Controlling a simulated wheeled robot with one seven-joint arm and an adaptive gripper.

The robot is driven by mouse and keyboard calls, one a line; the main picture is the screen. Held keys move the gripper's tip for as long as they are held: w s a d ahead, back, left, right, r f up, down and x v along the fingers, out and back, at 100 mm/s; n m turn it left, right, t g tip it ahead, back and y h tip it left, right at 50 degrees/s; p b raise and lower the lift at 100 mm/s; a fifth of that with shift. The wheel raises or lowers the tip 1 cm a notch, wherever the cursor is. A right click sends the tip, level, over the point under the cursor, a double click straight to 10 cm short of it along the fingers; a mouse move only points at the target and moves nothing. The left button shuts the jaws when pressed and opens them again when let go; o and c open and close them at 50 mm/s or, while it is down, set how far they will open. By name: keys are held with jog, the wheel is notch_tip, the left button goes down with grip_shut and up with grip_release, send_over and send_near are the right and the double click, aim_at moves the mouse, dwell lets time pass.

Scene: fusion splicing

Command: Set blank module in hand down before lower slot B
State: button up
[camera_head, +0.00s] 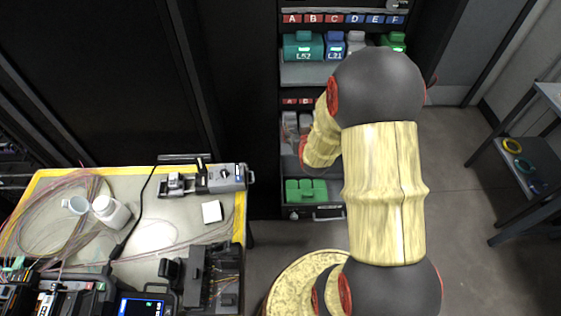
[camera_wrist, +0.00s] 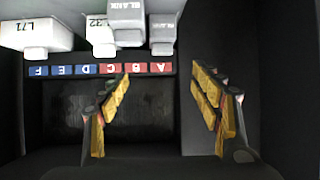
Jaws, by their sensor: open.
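Two grey blank modules stand side by side at the top of the wrist view, which shows the labels upside down. One blank module (camera_wrist: 126,14) is near label B (camera_wrist: 138,68) and looks larger and nearer. The other blank module (camera_wrist: 166,26) is near label A (camera_wrist: 163,68). My gripper (camera_wrist: 160,82) is open, its yellow fingers wide apart with nothing between them, clear of the modules. In the head view my arm hides the gripper and most of the lower row; grey modules (camera_head: 290,122) show at its left end. I cannot tell how deep the nearer blank sits.
White modules L32 (camera_wrist: 102,32) and L71 (camera_wrist: 36,34) stand farther left in the wrist view. In the head view a green block (camera_head: 306,190) lies in a tray below, and the cluttered workbench (camera_head: 150,180) is left of the rack.

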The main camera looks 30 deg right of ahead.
jog(key=s+a+r+n+g+y, duration=0.2)
jog(key=s+a+r+y, duration=0.1)
jog(key=a+r, duration=1.25)
jog(key=s+a+r+n+g+y, duration=0.1)
jog(key=s+a+r, duration=0.1)
jog(key=s+a, duration=0.2)
jog(key=s+a+r+n+g, duration=0.1)
jog(key=s+a+r, duration=0.2)
jog(key=s, duration=0.7)
jog(key=s+a+r+n+g+y, duration=0.1)
jog(key=s+a+r, duration=0.2)
jog(key=s, duration=0.4)
jog(key=shift+s+a+r+y, duration=0.2)
jog(key=shift+s+a+y, duration=0.1)
jog(key=shift+a, duration=0.5)
